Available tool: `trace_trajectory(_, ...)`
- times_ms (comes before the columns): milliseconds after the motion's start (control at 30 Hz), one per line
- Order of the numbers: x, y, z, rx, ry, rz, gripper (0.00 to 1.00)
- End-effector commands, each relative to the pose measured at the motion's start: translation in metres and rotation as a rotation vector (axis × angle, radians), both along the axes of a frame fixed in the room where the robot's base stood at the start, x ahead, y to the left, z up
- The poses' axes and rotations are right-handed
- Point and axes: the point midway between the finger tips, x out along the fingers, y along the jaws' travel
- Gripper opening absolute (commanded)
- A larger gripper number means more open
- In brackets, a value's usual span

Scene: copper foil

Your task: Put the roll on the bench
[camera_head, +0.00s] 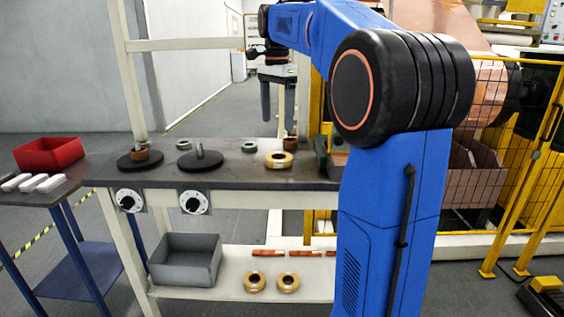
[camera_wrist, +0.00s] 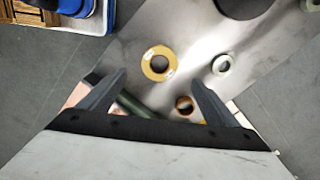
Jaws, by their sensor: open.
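A tan-yellow roll (camera_head: 279,165) with an open centre lies flat on the dark grey bench top (camera_head: 225,174), right of the middle. It also shows in the wrist view (camera_wrist: 147,71), just beyond the fingertips. Two similar rolls, a left one (camera_head: 255,290) and a right one (camera_head: 288,290), lie on the pale lower shelf. My gripper (camera_head: 276,112) hangs above the rear of the bench, pointing down. In the wrist view its two fingers (camera_wrist: 160,80) are spread wide with nothing between them, well above the bench.
Two black discs, left (camera_head: 128,164) and right (camera_head: 188,167), sit on the bench, with a grey ring (camera_head: 249,147) and a small brown ring (camera_head: 290,143). A red bin (camera_head: 48,154) stands left; a grey bin (camera_head: 185,267) is on the shelf. Yellow fencing (camera_head: 519,180) stands right.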

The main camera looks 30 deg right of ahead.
Motion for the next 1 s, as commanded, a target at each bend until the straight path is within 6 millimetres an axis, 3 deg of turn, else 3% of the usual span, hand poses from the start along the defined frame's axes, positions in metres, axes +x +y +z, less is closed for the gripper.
trace_trajectory(167, -0.003, 0.002, 0.0, -0.001, -0.003, 0.013, 0.84)
trace_trajectory(333, -0.027, 0.022, -0.008, -0.012, -0.035, 0.132, 0.84)
trace_trajectory(667, -0.111, 0.078, -0.058, -0.068, -0.138, 0.561, 0.84)
trace_trajectory(1000, -0.201, 0.12, -0.136, -0.161, -0.236, 1.003, 0.84)
